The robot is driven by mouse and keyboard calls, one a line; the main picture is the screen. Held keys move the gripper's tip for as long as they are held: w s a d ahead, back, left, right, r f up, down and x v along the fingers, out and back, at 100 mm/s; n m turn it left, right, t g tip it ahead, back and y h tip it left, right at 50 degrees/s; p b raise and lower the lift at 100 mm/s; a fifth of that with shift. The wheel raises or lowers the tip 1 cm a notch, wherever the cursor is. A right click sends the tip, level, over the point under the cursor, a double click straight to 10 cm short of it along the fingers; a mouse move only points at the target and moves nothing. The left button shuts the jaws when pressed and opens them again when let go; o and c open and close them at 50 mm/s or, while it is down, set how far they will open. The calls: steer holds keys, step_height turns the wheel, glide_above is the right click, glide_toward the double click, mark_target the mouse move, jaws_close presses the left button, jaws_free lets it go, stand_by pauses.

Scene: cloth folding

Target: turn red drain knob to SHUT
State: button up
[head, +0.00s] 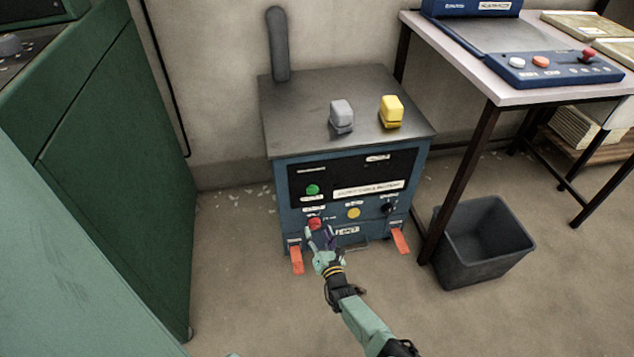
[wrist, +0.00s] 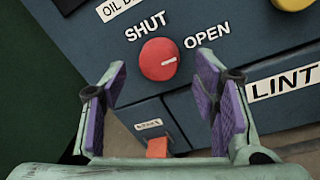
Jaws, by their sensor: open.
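The red drain knob (wrist: 158,59) is a round knob on the blue machine's front panel. Its white mark points right, toward the OPEN label (wrist: 207,35). The SHUT label (wrist: 146,26) sits above the knob. In the head view the knob (head: 315,223) is low on the left of the machine's front. My gripper (wrist: 163,85) is open and empty, with purple pads on either side of the knob's line. The knob shows clear between the fingertips, and I see no contact. In the head view my gripper (head: 318,236) overlaps the panel just below the knob.
The blue machine (head: 283,213) also has a green button (head: 313,190), a yellow button (head: 353,213) and a black knob (head: 388,208). Orange pedals (head: 297,261) stick out below. A green cabinet (head: 130,150) stands left; a grey bin (head: 484,245) and table (head: 500,92) stand right.

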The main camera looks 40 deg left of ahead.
steer(key=shift+x, duration=0.95)
steer(key=shift+c, duration=0.6)
steer(key=c, duration=1)
steer(key=shift+c, duration=0.2)
